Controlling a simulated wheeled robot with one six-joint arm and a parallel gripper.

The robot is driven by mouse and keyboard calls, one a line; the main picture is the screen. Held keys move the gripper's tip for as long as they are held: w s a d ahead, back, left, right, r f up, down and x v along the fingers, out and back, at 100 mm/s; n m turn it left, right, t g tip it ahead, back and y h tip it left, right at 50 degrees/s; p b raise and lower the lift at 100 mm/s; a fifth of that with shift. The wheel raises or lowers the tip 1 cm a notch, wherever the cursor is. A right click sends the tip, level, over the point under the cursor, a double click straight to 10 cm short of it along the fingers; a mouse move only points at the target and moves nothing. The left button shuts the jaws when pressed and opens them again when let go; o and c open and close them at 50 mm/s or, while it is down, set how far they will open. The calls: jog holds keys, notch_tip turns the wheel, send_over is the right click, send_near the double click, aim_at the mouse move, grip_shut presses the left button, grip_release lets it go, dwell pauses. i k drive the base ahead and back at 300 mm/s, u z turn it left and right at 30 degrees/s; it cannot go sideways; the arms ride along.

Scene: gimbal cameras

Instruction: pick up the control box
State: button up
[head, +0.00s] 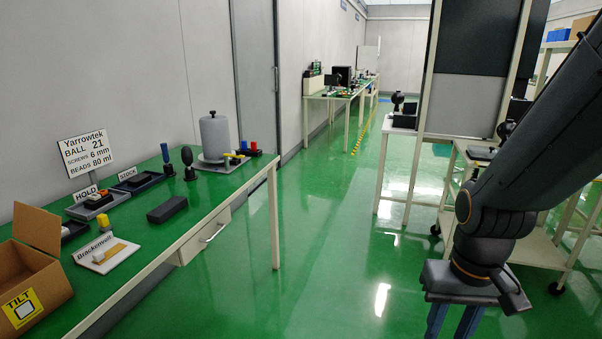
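No object is labelled as a control box, and I cannot tell for certain which one it is. A small grey box with red and yellow parts (99,198) sits in the grey tray by the HOLD sign (87,193), on the green table (215,205) at left. A plain black block (167,209) lies nearer the table's front edge. My gripper (452,325) hangs at the lower right over the floor, well away from the table. Its two blue fingers stand apart with floor showing between them; their tips are cut off by the frame.
An open cardboard box (38,262) marked TILT stands at the near left. A white Brackenwell card (102,254), a STOCK tray (135,182) and a grey cylinder (214,136) share the table. Green floor (330,240) is clear between the table and a white rack (460,165) at right.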

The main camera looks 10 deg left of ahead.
aim_at(141, 179)
jog(key=u, duration=0.1)
jog(key=i, duration=1.65)
jog(key=u, duration=1.05)
jog(key=i, duration=1.25)
jog(key=u, duration=1.15)
jog(key=i, duration=0.65)
